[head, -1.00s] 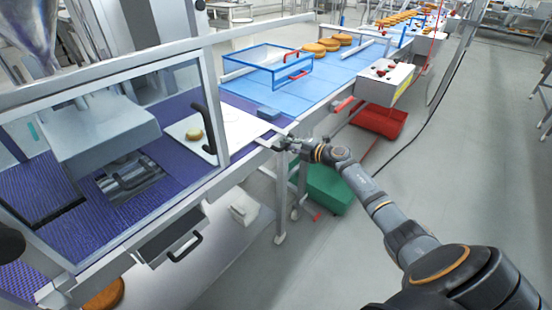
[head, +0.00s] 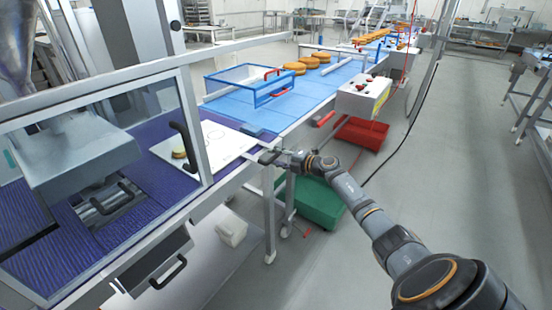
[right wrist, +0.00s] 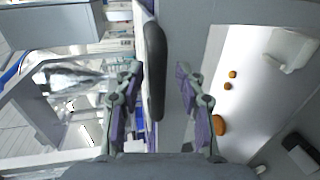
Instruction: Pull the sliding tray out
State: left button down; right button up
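The sliding tray (head: 226,153) is a flat white board with round outlines, lying at the machine's side between the blue belt and the window frame. One browned round (head: 179,153) is on it, near the black upright door handle. My right gripper (head: 268,157) is at the tray's outer corner, where my arm hides the contact. In the right wrist view my right gripper's fingers (right wrist: 160,100) are apart. A dark bar (right wrist: 154,65) runs between them, nearer the left finger, with a gap to the right finger. My left gripper is not in view.
A blue-framed guard (head: 250,85) stands over the blue belt, with rounds (head: 308,64) behind it. A control box (head: 362,95) is mounted at the belt's side. Green (head: 312,203) and red (head: 360,132) crates are below. A grey drawer (head: 150,262) sits below the window. Floor at right is clear.

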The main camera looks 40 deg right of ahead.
jog(key=shift+w+a, duration=0.15)
jog(key=shift+a, duration=0.1)
jog(key=v, duration=0.7)
jog(key=shift+s, duration=0.25)
jog(key=shift+d, duration=0.15)
